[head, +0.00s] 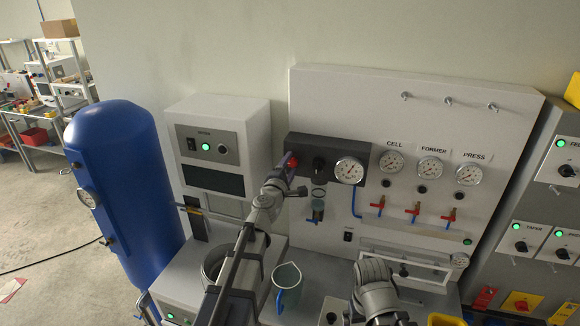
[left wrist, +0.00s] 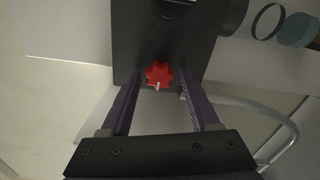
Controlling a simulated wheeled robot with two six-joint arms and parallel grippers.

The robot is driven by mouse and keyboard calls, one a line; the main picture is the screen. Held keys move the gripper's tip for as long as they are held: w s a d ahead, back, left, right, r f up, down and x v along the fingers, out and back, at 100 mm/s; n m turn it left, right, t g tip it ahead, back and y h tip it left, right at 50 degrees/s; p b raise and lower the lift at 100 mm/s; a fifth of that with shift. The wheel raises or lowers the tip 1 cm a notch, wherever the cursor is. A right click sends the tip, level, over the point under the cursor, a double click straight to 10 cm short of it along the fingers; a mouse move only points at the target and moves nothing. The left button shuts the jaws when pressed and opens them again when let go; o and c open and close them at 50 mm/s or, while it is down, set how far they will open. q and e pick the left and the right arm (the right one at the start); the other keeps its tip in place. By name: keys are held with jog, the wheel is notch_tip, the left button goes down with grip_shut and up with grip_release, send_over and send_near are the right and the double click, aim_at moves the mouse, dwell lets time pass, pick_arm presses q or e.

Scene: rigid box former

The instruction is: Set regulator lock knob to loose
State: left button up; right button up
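The regulator is a dark block (head: 328,147) with a black knob and a gauge, on the light panel. Its lock knob appears to be the red star-shaped knob (left wrist: 159,73) in the left wrist view, with a small white mark at its lower edge. In the head view the red knob (head: 292,162) shows at the block's left end, partly hidden by my left gripper (head: 286,172). My left gripper is open, one finger on each side of the knob, with visible gaps. My right arm shows at the lower middle, but its gripper fingers do not show.
A blue tank (head: 120,190) stands at left, beside a white control box (head: 222,120). Gauges and red valves (head: 413,211) are right of the regulator. A clear bowl hangs below it.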

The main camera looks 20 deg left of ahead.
pick_arm(q)
jog(key=shift+o, duration=0.6)
jog(key=s, duration=0.7)
jog(key=shift+s, duration=0.4)
jog(key=shift+a, duration=0.1)
